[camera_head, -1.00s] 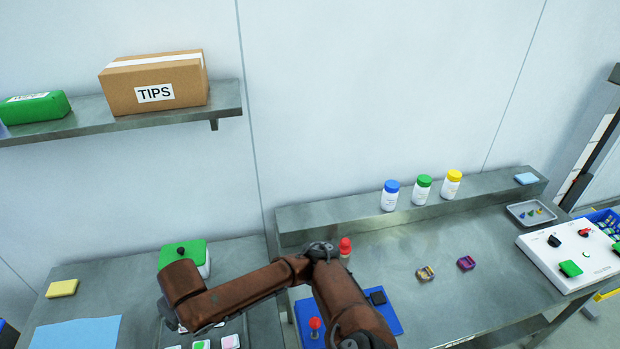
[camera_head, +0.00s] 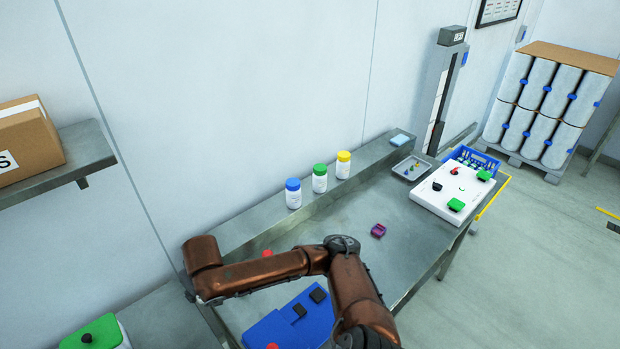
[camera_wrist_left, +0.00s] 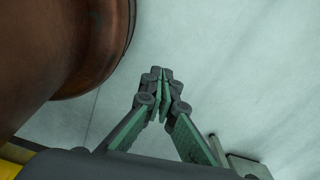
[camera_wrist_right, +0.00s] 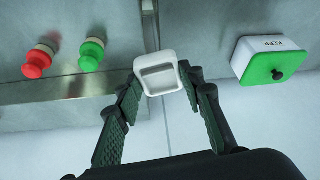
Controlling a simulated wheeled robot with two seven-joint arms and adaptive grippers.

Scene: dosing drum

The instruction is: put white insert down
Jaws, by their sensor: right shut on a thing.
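The white insert (camera_wrist_right: 156,73) is a small white frame-like piece with a grey recess. In the right wrist view it sits between the fingertips of my right gripper (camera_wrist_right: 160,82), which is shut on it. It is held over the seam or gap between two grey bench surfaces, apart from the things around it. Neither the insert nor the right fingertips can be made out in the head view. My left gripper (camera_wrist_left: 163,78) has its fingertips together with nothing visible between them, against a plain pale background.
A green-lidded white box marked KEEP (camera_wrist_right: 270,62) and red (camera_wrist_right: 37,65) and green (camera_wrist_right: 92,56) knobs flank the insert. The bench holds a blue board (camera_head: 285,322), a purple piece (camera_head: 378,230), a grey tray (camera_head: 411,168) and a white panel (camera_head: 440,205). Bottles (camera_head: 319,180) line the ledge.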

